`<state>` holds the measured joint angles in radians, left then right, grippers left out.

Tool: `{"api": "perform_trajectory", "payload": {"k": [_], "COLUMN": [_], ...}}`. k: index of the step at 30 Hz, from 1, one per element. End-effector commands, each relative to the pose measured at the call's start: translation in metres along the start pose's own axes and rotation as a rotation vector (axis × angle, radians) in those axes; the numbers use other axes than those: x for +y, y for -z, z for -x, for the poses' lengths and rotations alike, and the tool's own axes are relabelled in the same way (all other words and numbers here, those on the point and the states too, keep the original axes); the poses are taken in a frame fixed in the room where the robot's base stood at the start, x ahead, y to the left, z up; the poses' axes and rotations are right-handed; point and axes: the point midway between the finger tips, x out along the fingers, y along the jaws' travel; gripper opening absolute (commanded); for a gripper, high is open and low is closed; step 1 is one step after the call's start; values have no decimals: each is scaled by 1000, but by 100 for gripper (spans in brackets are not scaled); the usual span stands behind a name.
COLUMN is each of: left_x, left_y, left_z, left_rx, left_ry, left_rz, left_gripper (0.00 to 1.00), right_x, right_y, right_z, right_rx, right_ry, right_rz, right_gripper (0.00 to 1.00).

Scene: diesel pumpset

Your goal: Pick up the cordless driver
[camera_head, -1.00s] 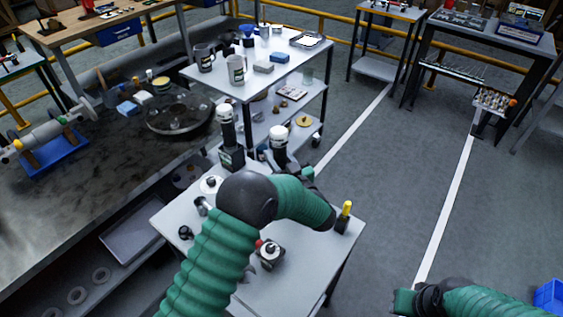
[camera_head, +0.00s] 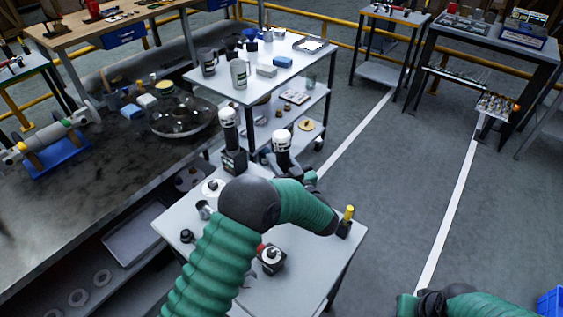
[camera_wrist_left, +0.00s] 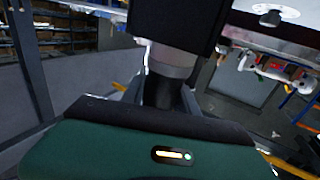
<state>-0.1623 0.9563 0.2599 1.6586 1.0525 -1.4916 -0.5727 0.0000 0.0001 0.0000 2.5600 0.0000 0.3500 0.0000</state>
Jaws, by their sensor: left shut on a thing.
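The right one, which I take for the cordless driver (camera_head: 282,143), is beside my left gripper (camera_head: 309,178).
The other upright tool (camera_head: 229,130) stands just left. A yellow-topped item (camera_head: 347,218) is at the table's right edge, and a dark fitting (camera_head: 271,258) near its middle. A cart (camera_head: 262,88) with mugs stands behind.

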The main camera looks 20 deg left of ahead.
Motion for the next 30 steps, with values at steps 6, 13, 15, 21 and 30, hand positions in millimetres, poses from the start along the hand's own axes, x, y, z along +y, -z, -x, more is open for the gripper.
{"api": "perform_trajectory", "payload": {"k": [6,13,15,21,30], "left_x": [0,0,0,0,0], "left_y": [29,80,96,142,178], "left_z": [0,0,0,0,0], "left_rx": [7,7,6,5,3], "left_ry": [0,0,0,1,0], "left_rz": [5,6,6,6,2], "left_gripper": [0,0,0,0,0], "right_x": [0,0,0,0,0], "right_y": [1,2,3,4,5], "right_z": [4,10,12,17,20], "right_rx": [0,0,0,0,0], "right_ry": [0,0,0,0,0], "right_rz": [0,0,0,0,0], "right_gripper": [36,36,36,36,36]}}
